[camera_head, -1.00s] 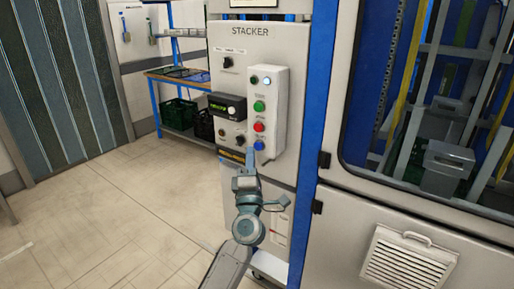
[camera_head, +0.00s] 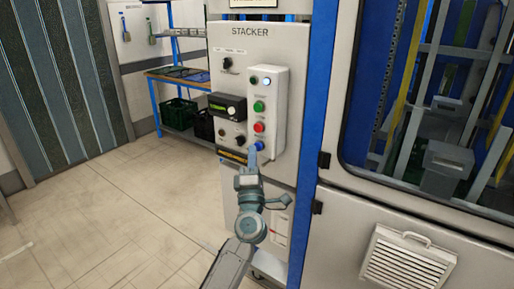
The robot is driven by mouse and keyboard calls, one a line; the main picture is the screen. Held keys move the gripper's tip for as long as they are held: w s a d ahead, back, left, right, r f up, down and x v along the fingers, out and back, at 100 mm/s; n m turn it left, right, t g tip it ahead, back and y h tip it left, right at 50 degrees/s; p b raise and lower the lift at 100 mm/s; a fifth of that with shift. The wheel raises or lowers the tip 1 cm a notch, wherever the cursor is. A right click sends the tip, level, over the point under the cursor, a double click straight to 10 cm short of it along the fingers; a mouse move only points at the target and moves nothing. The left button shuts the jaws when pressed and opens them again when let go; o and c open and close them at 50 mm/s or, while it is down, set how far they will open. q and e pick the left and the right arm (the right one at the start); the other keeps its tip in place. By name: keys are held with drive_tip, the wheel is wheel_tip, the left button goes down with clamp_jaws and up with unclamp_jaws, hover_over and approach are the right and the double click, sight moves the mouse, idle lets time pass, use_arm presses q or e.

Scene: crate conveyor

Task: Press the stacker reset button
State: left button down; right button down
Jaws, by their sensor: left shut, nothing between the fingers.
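The stacker panel (camera_head: 230,52) is a light grey cabinet front marked STACKER. A raised button box (camera_head: 279,100) on it carries a green button (camera_head: 259,106), a red button (camera_head: 259,127) and a blue button (camera_head: 260,145) at the bottom. Their small labels are too small to read. My left gripper (camera_head: 252,156) is shut and empty, pointing up at the panel. Its tip is right at the lower left of the blue button; I cannot tell whether it touches. My right gripper is not in view.
A small display (camera_head: 227,107) and dark knobs sit left of the button box. A closed machine with a large window and a vent (camera_head: 408,262) stands at the right. The floor at the left is clear.

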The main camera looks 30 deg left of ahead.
use_arm(q)
drive_tip(key=shift+w+r, duration=0.1)
drive_tip(key=shift+w, duration=0.3)
idle(0.6)
drive_tip(key=shift+s, duration=0.1)
drive_tip(key=shift+s+p, duration=0.45)
drive_tip(key=shift+s, duration=0.3)
drive_tip(key=shift+s+a+p, duration=0.2)
drive_tip(key=shift+s+p, duration=0.7)
drive_tip(key=shift+s, duration=1.6)
drive_tip(key=shift+w+f, duration=0.1)
drive_tip(key=shift+f, duration=0.1)
